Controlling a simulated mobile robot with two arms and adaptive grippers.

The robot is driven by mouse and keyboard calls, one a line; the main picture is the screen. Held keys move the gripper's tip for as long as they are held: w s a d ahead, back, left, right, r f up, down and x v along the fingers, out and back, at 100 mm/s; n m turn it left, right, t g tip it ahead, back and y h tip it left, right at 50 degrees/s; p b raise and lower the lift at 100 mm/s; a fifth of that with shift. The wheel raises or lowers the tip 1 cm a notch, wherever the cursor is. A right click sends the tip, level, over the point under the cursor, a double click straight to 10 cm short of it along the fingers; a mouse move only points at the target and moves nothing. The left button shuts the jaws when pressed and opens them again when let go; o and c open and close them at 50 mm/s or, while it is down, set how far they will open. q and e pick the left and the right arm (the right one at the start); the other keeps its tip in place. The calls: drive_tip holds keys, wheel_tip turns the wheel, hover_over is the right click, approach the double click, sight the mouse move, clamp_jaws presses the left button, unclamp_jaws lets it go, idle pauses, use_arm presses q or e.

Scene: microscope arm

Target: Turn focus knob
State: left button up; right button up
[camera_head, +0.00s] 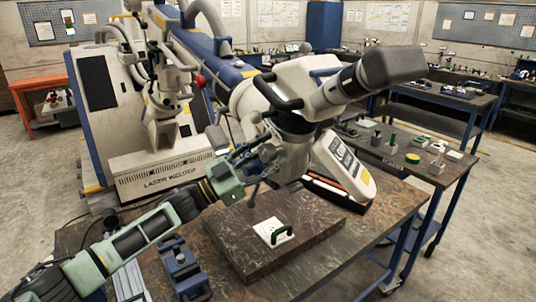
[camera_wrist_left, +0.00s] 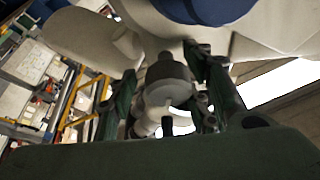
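The microscope (camera_head: 308,78) is a large white and grey unit with dark handles on a heavy arm, above the workbench. My left gripper (camera_head: 264,153) is green and reaches up to the underside of the microscope head. In the left wrist view, a round grey knob (camera_wrist_left: 168,78) with a pale part below it sits between my two dark green fingers (camera_wrist_left: 168,100). The fingers stand apart on either side of the knob; a gap shows at the left finger, and contact at the right one is unclear. In the head view the gripper largely hides the knob. My right gripper is out of view.
A dark stone slab (camera_head: 236,245) on the bench holds a small white piece with a green handle (camera_head: 273,232). A blue vise-like fixture (camera_head: 181,268) stands at the front left. The laser welder cabinet (camera_head: 160,170) stands behind my arm. Side tables stand at the right.

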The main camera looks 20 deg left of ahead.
use_arm(q)
drive_tip(key=shift+s+a+f, duration=0.1)
drive_tip(key=shift+a+f, duration=0.05)
drive_tip(key=shift+a, duration=0.25)
drive_tip(key=v, duration=1.1)
drive_tip(key=shift+s, duration=0.2)
drive_tip(key=shift+d, duration=0.1)
